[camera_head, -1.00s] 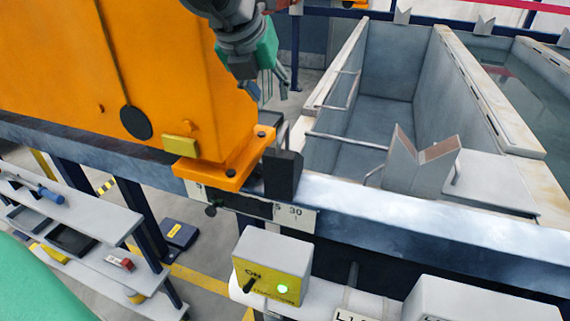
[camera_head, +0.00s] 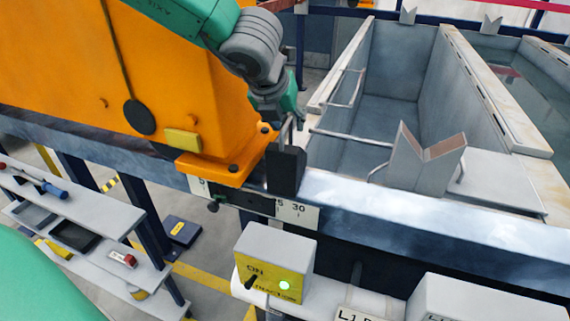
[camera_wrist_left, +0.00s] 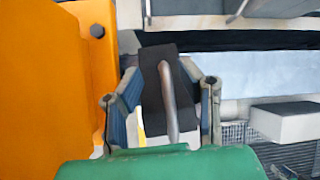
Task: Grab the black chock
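The black chock (camera_head: 286,172) stands upright on the metal rail (camera_head: 420,225), against the orange machine's foot. My left gripper (camera_head: 290,122) comes down from above and is just over the top of the chock. In the left wrist view the chock (camera_wrist_left: 165,75) lies between the two spread fingers of the open left gripper (camera_wrist_left: 163,98). A grey rod-like part crosses in front of the chock there. I cannot tell whether either finger touches it. My right gripper is not in view.
The orange machine (camera_head: 130,70) stands close on the left, with its bolted foot (camera_head: 230,168) beside the chock. Behind is a grey tank (camera_head: 390,100) with a V-shaped bracket (camera_head: 428,163). In front is a control box (camera_head: 275,262) with a lit green lamp.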

